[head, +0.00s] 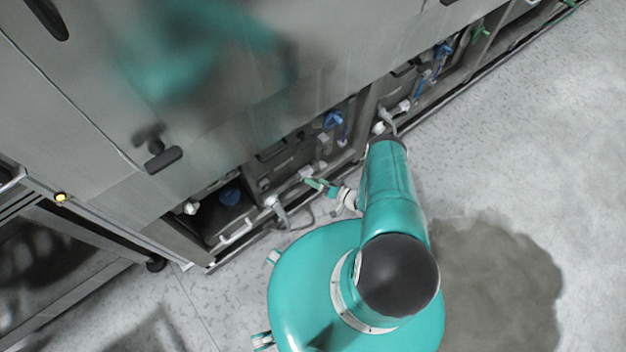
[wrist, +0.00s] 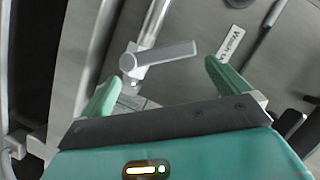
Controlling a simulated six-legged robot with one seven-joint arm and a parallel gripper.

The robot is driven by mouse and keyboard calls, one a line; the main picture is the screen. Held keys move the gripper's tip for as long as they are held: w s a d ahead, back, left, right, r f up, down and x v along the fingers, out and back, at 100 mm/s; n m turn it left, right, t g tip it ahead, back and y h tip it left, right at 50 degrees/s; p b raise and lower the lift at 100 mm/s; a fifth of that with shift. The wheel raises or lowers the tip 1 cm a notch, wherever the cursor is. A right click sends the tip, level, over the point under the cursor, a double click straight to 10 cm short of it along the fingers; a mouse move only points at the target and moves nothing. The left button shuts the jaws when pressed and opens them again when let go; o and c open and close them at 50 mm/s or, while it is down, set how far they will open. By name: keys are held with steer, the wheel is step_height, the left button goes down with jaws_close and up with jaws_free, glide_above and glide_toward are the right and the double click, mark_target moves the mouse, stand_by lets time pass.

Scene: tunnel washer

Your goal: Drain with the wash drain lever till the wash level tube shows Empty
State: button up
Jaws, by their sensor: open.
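In the wrist view, a pale grey lever handle (wrist: 165,54) lies crosswise between the fingers of my gripper (wrist: 161,72). The fingers are open, one on each side, with no visible grip on the lever. The lever joins a light metal fitting at its left end. A pale upright tube or rod (wrist: 153,22) rises behind it; I cannot tell if this is the wash level tube, and no level mark is readable. A white label (wrist: 232,41) at right starts with "Wash"; the remainder is cut off. In the head view, my gripper (head: 324,188) is at the low opening of the machine.
The grey washer (head: 100,110) runs diagonally, with open lower bays holding blue-handled valves (head: 333,120) and pipes. A white handle (head: 236,232) sits at the nearest bay's lower edge. A dark wet patch (head: 500,285) lies on the otherwise clear floor at right.

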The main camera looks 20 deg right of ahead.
steer(key=v, duration=1)
steer(key=shift+s, duration=0.15)
steer(key=shift+d, duration=0.15)
